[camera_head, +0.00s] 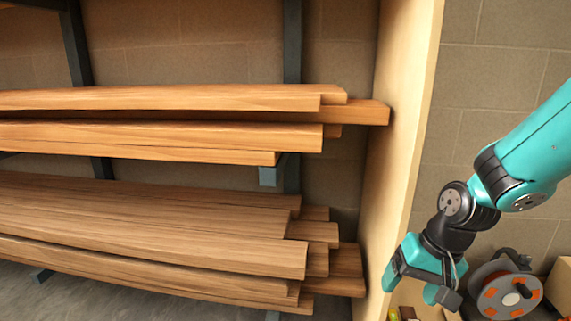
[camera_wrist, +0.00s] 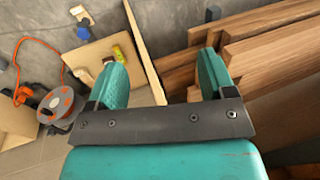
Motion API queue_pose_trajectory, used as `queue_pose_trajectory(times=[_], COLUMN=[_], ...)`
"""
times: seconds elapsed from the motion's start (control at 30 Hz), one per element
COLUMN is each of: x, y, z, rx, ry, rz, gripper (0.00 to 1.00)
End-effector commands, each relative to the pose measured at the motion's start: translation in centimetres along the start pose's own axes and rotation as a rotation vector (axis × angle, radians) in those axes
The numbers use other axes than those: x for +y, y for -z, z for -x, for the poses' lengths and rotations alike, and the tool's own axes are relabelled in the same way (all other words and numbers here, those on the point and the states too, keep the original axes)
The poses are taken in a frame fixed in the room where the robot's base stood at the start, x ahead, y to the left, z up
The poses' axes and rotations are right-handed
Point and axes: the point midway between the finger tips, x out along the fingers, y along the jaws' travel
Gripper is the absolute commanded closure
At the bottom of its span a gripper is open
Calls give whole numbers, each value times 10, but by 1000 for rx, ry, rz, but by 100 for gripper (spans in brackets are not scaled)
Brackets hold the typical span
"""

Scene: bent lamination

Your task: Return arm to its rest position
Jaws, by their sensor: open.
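My gripper (camera_head: 411,288) hangs at the lower right of the head view, at the end of my teal arm, to the right of a pale upright panel. It points downward. In the wrist view my gripper (camera_wrist: 163,80) shows two teal fingers spread apart, with nothing between them but the panel's edge in the background. The gripper is open and holds nothing. It appears apart from the panel, though the gap is hard to judge.
Wooden boards (camera_head: 150,225) lie stacked on a rack at left, their ends near the pale panel (camera_head: 400,130). An orange and grey cable reel (camera_head: 508,294) stands at lower right. A pale board (camera_wrist: 95,55) carries small items, including a yellow level (camera_wrist: 119,53).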

Motion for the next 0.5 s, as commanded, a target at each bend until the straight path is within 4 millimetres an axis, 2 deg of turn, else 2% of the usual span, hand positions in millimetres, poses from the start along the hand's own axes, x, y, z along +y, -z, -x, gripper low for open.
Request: queue_pose_trajectory(times=[0.03,0.1,0.2,0.3,0.5], x=[-27,-51,-75,-89,-100], y=[-21,-49,-86,-119,-178], z=[19,37,58,74,99], rx=[-5,-23,-43,-59,-84], ry=[20,42,67,86,115], rz=[120,261,435,583,841], gripper=[24,24,24,24,24])
